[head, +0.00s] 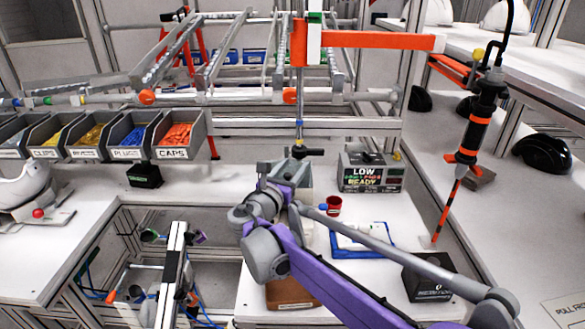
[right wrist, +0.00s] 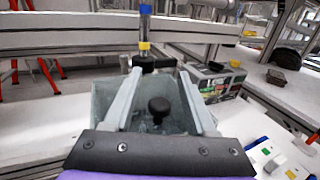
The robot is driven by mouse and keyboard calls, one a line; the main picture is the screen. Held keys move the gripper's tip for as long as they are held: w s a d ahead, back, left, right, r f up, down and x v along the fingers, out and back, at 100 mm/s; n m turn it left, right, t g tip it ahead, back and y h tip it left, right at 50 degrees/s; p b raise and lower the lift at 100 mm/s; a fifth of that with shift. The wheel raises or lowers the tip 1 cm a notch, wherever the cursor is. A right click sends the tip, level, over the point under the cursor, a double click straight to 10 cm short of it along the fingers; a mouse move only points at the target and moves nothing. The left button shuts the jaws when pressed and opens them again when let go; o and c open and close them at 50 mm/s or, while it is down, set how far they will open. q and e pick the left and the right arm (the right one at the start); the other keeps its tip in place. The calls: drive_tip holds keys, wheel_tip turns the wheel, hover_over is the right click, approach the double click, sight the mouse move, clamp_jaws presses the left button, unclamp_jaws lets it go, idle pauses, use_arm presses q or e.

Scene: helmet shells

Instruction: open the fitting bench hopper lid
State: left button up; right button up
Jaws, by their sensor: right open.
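The fitting bench hopper is a grey-green box (right wrist: 100,97) in the right wrist view, with a black knob (right wrist: 158,106) at its middle. A tube with blue and yellow bands (right wrist: 145,25) and a black cross handle stands behind it. In the head view my right arm largely hides the hopper. My right gripper (right wrist: 160,85) is open over the hopper, one finger on each side of the knob. Whether a finger touches the knob or lid is unclear. The lid looks down, but its edges are hard to make out. My right gripper shows in the head view (head: 287,172). My left gripper is not in view.
A display box (head: 371,172) stands right of the hopper. Nearby are a red cup (head: 334,206), a blue-framed tray (head: 340,251), a black box (head: 428,277) and a hanging driver (head: 477,125). Parts bins (head: 180,153) are at left. An orange beam (head: 380,40) hangs above.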

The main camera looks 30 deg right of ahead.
clamp_jaws()
idle(1.4)
